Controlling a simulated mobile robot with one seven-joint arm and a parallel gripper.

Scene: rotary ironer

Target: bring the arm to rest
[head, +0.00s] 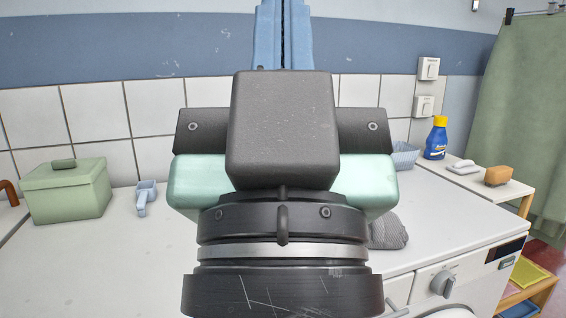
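My gripper (285,20) is raised in the middle of the head view, pointing upward in the picture. Its dark body and pale green sides fill the centre. Its two light-blue fingers stand side by side with only a thin line between them, so it looks shut. The fingertips run to the top edge of the picture. I see nothing held between the visible parts of the fingers. My wrist and gripper hide the middle of the white worktop (90,265) behind them.
A green lidded box (66,192) and a blue-grey scoop (145,197) are at left. At right are a grey cloth (388,232), a blue basket (405,155), a blue bottle (436,140), a sponge (498,176) and a machine knob (444,284). A green curtain (530,120) hangs far right.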

